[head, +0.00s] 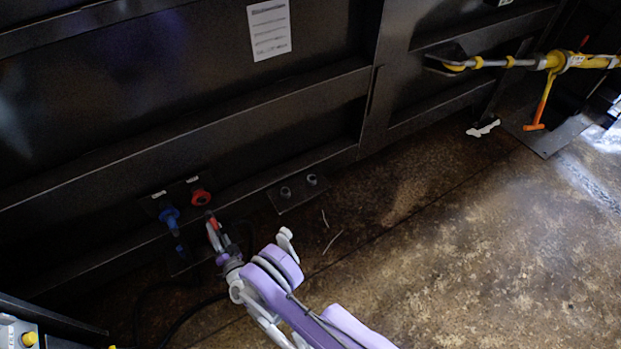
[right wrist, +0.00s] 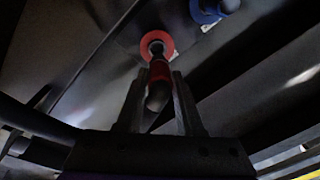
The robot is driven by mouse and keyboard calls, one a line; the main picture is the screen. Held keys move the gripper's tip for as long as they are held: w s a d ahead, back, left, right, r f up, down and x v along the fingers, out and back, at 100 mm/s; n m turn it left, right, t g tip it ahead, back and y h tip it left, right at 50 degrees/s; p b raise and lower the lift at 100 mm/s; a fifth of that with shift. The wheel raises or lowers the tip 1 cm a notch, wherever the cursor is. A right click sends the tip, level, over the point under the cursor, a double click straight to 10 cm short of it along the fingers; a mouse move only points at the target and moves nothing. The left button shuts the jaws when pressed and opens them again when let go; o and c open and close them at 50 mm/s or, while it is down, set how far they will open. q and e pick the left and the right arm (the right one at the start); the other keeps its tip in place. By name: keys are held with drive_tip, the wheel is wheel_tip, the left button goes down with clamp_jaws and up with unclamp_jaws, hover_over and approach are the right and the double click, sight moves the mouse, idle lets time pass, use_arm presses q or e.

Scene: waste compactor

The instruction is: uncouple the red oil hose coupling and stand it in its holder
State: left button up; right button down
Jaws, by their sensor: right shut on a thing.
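The red oil hose coupling (right wrist: 159,72) is between the two fingers of my right gripper (right wrist: 157,95) in the right wrist view. It points at a red round port (right wrist: 168,41) on the dark wall, which also shows in the head view (head: 200,197). I cannot tell whether the coupling is still joined to the port or just in front of it. In the head view my right gripper (head: 212,222) is just below the port, shut on the coupling. A dark plate with two round fittings (head: 297,190), possibly the holder, is to its right. My left gripper is out of view.
A blue coupling (head: 170,215) sits on the wall close to the left of the red port. Dark hoses (head: 185,318) hang to the floor. A yellow bar with an orange handle (head: 537,115) is at the upper right. The brown floor (head: 450,250) on the right is mostly clear.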

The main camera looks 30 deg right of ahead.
idle(0.7)
drive_tip(key=s+d+r+m+h, duration=0.1)
drive_tip(key=s+d+r+h, duration=0.15)
drive_tip(key=d+r, duration=0.55)
drive_tip(key=s+d+r+m+h, duration=0.1)
drive_tip(key=s+d+r+h, duration=0.2)
drive_tip(key=r, duration=1)
drive_tip(key=s+d+r+m+h, duration=0.1)
drive_tip(key=s+d+r, duration=0.2)
drive_tip(key=d+r, duration=0.55)
use_arm(q)
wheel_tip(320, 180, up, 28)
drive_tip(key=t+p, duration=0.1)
drive_tip(key=p, duration=2.4)
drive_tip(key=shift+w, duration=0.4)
use_arm(e)
wheel_tip(320, 180, up, 26)
drive_tip(key=a, duration=0.1)
drive_tip(key=shift+w+a+g, duration=0.15)
drive_tip(key=shift+a+g, duration=0.2)
drive_tip(key=shift+g, duration=0.05)
drive_tip(key=shift+f+y, duration=0.1)
drive_tip(key=shift+y, duration=0.15)
